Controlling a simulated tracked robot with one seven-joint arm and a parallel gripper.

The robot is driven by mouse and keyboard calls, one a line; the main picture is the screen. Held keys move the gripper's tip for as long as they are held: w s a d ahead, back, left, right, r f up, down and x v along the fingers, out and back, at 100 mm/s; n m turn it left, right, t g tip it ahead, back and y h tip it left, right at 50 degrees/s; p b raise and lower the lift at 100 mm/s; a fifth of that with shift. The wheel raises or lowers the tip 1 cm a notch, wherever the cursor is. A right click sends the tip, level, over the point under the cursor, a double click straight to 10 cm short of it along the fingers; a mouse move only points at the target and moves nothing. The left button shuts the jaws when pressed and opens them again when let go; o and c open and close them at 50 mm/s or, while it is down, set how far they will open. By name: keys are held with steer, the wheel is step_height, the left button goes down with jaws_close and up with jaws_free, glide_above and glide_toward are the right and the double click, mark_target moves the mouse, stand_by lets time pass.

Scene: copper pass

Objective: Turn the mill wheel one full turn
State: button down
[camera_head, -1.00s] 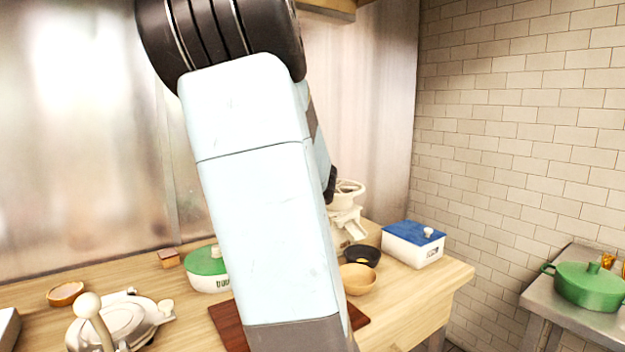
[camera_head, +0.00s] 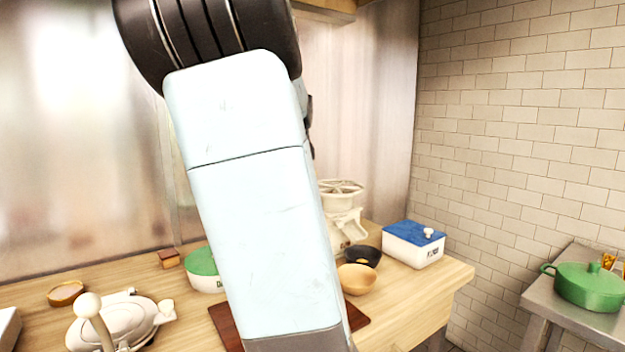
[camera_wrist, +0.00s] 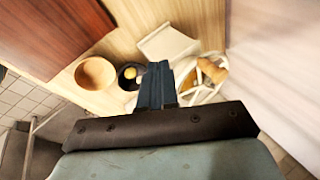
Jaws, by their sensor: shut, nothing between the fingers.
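The cream mill (camera_head: 343,222) stands at the back of the wooden counter, partly behind my arm. Its spoked wheel (camera_head: 341,187) lies flat on top. In the wrist view the wheel (camera_wrist: 187,85) shows behind and right of my gripper (camera_wrist: 158,66), partly covered by it, with something brownish seen between the spokes. The two dark fingers are together and hold nothing. Whether they touch the wheel I cannot tell. In the head view my gripper is hidden behind my arm.
A black bowl (camera_head: 363,256) and a wooden bowl (camera_head: 356,279) stand in front of the mill. A blue-lidded box (camera_head: 414,244) is to its right, near the counter's end. A green-lidded container (camera_head: 203,268) is left of my arm, and a dark red board (camera_head: 226,325) lies below.

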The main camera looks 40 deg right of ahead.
steer(key=d+r+n+h, duration=0.1)
steer(key=d+r+h, duration=0.2)
steer(key=d+r, duration=0.15)
steer(key=w+x, duration=0.2)
steer(key=x, duration=0.9)
steer(key=shift+r+g, duration=0.4)
stand_by(1.2)
steer(key=shift+w+a, duration=0.1)
steer(key=shift+a, duration=0.05)
